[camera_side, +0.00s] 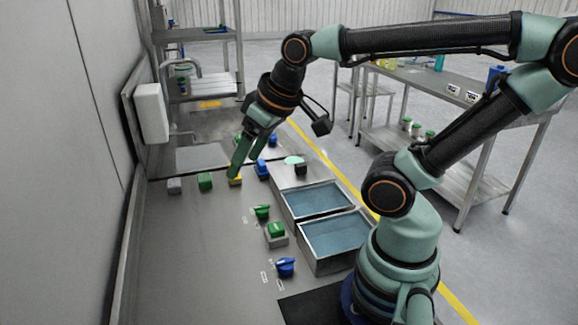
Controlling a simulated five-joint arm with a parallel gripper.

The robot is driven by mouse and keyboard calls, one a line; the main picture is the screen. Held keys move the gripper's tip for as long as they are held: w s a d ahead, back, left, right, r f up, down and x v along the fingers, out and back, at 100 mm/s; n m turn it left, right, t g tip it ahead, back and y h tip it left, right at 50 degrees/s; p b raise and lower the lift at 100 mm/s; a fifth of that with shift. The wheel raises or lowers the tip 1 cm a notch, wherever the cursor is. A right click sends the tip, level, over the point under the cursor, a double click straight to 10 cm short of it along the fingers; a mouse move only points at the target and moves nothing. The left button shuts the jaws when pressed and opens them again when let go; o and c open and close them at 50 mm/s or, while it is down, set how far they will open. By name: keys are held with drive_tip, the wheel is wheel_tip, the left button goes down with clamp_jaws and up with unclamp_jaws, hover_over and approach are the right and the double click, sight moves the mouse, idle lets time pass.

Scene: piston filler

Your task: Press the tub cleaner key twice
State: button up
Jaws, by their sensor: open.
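A row of small keys crosses the worktop: a grey key (174,186), a green key (205,182), a yellow key (235,181) and a blue key (262,170). No readable label shows which one is the tub cleaner key. My gripper (239,163) is open and empty, pointing down at the row. One fingertip is over the yellow key and partly hides it; I cannot tell whether it touches. Nearer lie a green knob (262,212), a green button on a grey base (276,233) and a blue knob (285,267).
Two metal tubs with blue insides, the far tub (284,208) and the near tub (305,258), stand right of the controls. A small black block (301,169) stands behind them. A white box (151,113) hangs on the left wall. The left worktop (185,255) is clear.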

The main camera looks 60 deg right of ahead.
clamp_jaws()
idle(1.5)
